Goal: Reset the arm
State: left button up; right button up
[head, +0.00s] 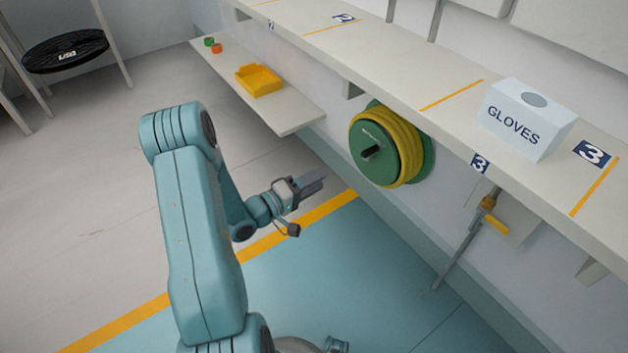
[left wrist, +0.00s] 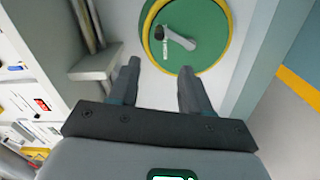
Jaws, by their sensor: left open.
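My left arm reaches in from the left in the head view. Its gripper (head: 312,183) is open and empty, over the floor to the left of a green reel (head: 372,148) wound with yellow hose. In the left wrist view the two fingers (left wrist: 155,88) stand apart with only pale wall between them. The green reel (left wrist: 200,30) lies beyond the fingertips there, with its crank handle (left wrist: 181,40) showing. The gripper touches nothing that I can see. My right gripper is not in view.
A long shelf (head: 440,75) with number labels runs above the reel. A gloves box (head: 526,119) stands on it. A lower shelf (head: 290,108) carries a yellow tray (head: 258,81). A pipe with a yellow valve handle (head: 496,224) is right of the reel. A black stool (head: 65,52) stands far left.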

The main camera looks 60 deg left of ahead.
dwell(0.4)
pick_arm(q)
jog(key=s+d+f+m+g+h, duration=0.1)
jog(key=d+f+g+h, duration=0.25)
jog(key=d, duration=0.45)
jog(key=d+f+m+g+h, duration=0.2)
jog(key=d+f+g+h, duration=0.15)
jog(key=d, duration=0.35)
jog(key=s+d+f+m+g+h, duration=0.1)
jog(key=d+f+g+h, duration=0.2)
jog(key=d, duration=0.5)
jog(key=s+d+f+m+g+y, duration=0.1)
jog(key=s+d+f+m+g, duration=0.25)
jog(key=s+g, duration=0.2)
jog(key=s+d+f+m+g+y, duration=0.1)
jog(key=s+d+f+m+g, duration=0.1)
jog(key=s+d+f+g, duration=0.3)
jog(key=w+d+f+m+t+y, duration=0.2)
jog(key=m+t+y, duration=0.1)
jog(key=m+y, duration=0.1)
notch_tip(320, 180, up, 30)
jog(key=d+p, duration=0.2)
jog(key=p, duration=2.7)
jog(key=shift+p, duration=0.4)
